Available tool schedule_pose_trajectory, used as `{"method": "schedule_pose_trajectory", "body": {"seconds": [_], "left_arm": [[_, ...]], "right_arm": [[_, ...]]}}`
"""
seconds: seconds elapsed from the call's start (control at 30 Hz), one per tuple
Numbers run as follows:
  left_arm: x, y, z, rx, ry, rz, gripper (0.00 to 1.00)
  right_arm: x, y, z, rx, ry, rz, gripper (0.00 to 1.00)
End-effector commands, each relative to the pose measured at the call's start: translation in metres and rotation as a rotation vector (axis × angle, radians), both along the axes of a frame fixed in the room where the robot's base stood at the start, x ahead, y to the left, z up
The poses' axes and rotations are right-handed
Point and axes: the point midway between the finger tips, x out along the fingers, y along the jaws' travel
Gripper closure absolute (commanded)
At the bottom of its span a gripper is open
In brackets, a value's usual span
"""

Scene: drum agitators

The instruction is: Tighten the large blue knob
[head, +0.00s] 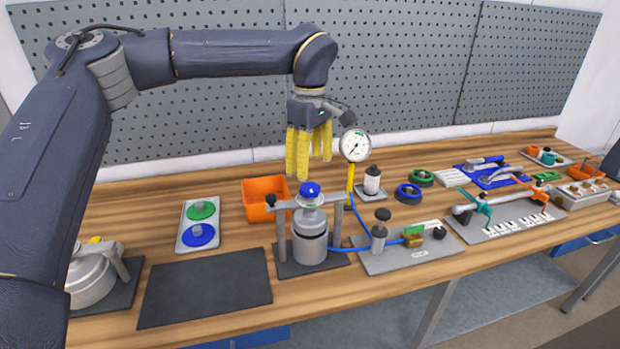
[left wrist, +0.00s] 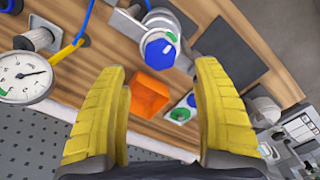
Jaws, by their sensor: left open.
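The large blue knob (head: 310,190) sits on top of a grey metal drum (head: 310,232) held in a frame on a dark base plate. In the left wrist view the blue knob (left wrist: 160,52) shows with a white and green patch, a little beyond the fingertips and between them. My left gripper (head: 311,168), with yellow fingers pointing down, is above the knob. Its fingers are apart with nothing between them, and it does not appear to touch the knob. My right gripper is not seen.
A pressure gauge (head: 355,146) on a yellow post stands close right of the drum. An orange bin (head: 265,198) is behind left, near a tray with green and blue discs (head: 199,236). A dark mat (head: 205,288) lies clear in front left. Valve fixtures fill the right side.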

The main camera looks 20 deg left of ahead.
Motion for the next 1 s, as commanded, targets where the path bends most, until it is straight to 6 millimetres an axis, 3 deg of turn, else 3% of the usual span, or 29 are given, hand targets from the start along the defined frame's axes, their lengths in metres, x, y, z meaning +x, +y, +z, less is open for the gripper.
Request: {"method": "schedule_pose_trajectory", "body": {"seconds": [0.2,0.4,0.87,1.0], "left_arm": [[0.0,0.0,0.033,0.0,-0.003,0.001,0.34],[0.0,0.0,0.049,0.0,-0.001,0.0,0.34],[0.0,0.0,0.054,0.0,0.0,0.0,0.34],[0.002,-0.01,0.045,-0.019,0.012,0.0,0.34]], "right_arm": [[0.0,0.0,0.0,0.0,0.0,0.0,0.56],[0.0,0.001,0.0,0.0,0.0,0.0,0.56],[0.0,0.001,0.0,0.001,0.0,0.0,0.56],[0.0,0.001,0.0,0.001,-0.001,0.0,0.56]]}}
